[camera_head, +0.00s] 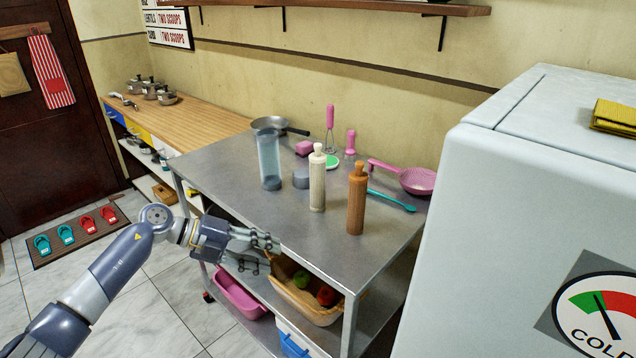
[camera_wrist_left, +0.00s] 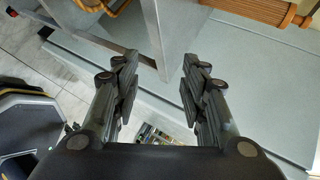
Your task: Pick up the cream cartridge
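The cream cartridge (camera_head: 317,178) stands upright on the steel table (camera_head: 240,170), with a narrow knob on top. A brown cartridge (camera_head: 356,200) of like shape stands to its right and nearer the front edge. A clear bluish cylinder (camera_head: 269,160) stands to its left. My left gripper (camera_head: 266,256) is open and empty, at the table's front edge, in front of and below the cream cartridge. The left wrist view shows its spread fingers (camera_wrist_left: 160,65) with nothing between them. The brown cartridge (camera_wrist_left: 250,8) shows at that view's top; I cannot make out the cream one there. My right gripper is not in view.
A grey cap (camera_head: 301,178), pink utensils, a pink strainer (camera_head: 417,181), a teal spoon (camera_head: 392,200) and a pan (camera_head: 279,125) are on the table. A basket (camera_head: 305,298) sits on the shelf below. A large white cooler (camera_head: 500,190) stands close on the right.

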